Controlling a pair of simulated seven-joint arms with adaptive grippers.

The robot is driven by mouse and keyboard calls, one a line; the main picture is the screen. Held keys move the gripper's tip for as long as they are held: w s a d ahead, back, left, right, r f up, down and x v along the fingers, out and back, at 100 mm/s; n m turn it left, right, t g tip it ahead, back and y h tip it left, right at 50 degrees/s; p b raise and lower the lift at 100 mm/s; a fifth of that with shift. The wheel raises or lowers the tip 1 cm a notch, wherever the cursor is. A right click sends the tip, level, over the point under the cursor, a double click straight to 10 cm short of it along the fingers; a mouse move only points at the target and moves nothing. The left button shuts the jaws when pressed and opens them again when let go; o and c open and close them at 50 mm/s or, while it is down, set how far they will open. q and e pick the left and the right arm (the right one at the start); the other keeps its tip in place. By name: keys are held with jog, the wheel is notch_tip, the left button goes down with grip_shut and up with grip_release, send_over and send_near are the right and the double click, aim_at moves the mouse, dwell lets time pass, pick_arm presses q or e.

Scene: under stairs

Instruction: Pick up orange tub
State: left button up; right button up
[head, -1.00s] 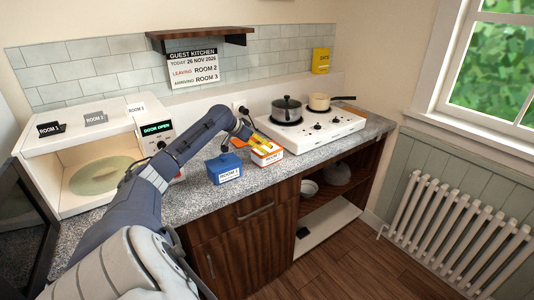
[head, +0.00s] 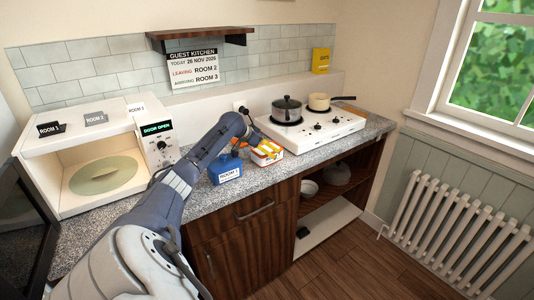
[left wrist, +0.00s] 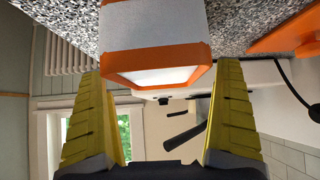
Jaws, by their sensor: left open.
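The orange tub (head: 268,158) stands on the counter left of the hob, with a white label on its front. In the left wrist view, which is upside down, the tub (left wrist: 155,30) shows a white label, orange edges and a pale end face. My left gripper (head: 262,147) is at the tub in the head view, partly hidden by its own arm. In the left wrist view its yellow fingers (left wrist: 160,72) are apart on either side of the tub, with gaps showing. My right gripper is not in view.
A blue tub (head: 225,172) labelled Room 1 stands close left. An orange flat piece (left wrist: 290,32) lies beside the orange tub. The hob (head: 312,130) with two pans (head: 287,108) is to the right. An open microwave (head: 60,185) is at the left.

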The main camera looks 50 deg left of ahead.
pick_arm(q)
jog(key=shift+r, duration=0.1)
jog(key=c, duration=1.5)
jog(key=shift+r, duration=0.1)
notch_tip(320, 180, up, 20)
jog(key=shift+f, duration=0.25)
dwell(0.6)
jog(key=shift+r, duration=0.15)
dwell(0.4)
jog(key=o, duration=0.8)
jog(key=c, duration=0.9)
